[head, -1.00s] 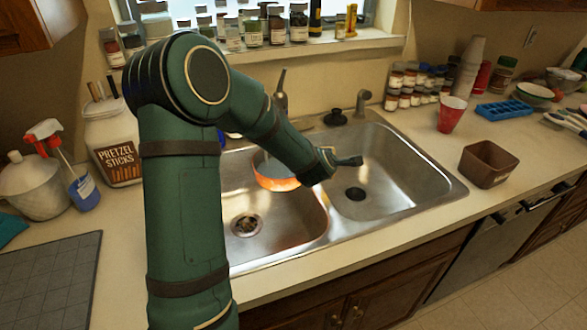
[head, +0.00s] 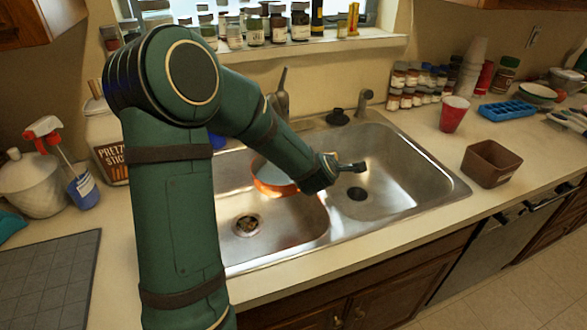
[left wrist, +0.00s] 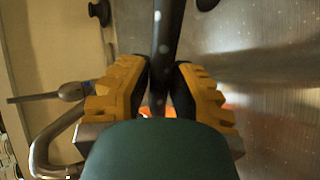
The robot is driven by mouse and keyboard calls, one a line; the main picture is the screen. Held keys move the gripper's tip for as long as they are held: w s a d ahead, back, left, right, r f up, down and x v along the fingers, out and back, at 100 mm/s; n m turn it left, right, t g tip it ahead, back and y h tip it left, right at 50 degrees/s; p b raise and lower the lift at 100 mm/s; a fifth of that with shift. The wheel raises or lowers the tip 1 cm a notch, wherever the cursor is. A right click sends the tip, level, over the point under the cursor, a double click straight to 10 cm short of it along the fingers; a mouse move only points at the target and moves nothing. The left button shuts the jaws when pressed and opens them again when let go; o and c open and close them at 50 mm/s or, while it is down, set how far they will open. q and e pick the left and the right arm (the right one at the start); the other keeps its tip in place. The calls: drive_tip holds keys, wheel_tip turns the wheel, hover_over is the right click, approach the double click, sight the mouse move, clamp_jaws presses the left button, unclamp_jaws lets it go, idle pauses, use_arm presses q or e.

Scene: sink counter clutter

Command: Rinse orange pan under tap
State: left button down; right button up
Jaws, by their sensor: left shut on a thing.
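The orange pan (head: 272,182) is over the back part of the left sink basin, partly hidden behind my left arm. My left gripper (head: 322,172) is shut on its dark handle, whose end (head: 352,167) sticks out to the right over the basin divider. In the left wrist view the yellow fingers (left wrist: 160,88) close on the dark handle (left wrist: 164,35) from both sides. A bit of orange shows below them. The tap (head: 279,97) stands behind the basins, its lower part hidden by my arm. I see no water running. My right gripper is not in view.
The right basin (head: 395,170) is empty. A brown container (head: 490,165) and a red cup (head: 453,114) stand on the counter to the right. The pretzel jar (head: 108,140) and a spray bottle (head: 75,175) stand at left. Spice jars line the windowsill.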

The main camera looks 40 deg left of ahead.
use_arm(q)
drive_tip(key=s+d, duration=0.4)
drive_tip(key=d, duration=0.3)
idle(0.3)
drive_tip(key=shift+r, duration=0.1)
idle(0.6)
drive_tip(key=r+p, duration=0.1)
drive_tip(key=s+d+r+p, duration=0.1)
drive_tip(key=r, duration=0.1)
drive_tip(key=d+r+p, duration=0.1)
drive_tip(key=r, duration=0.1)
drive_tip(key=shift+s+d+p, duration=0.2)
drive_tip(key=shift+d+p, duration=0.05)
drive_tip(key=shift+p, duration=0.15)
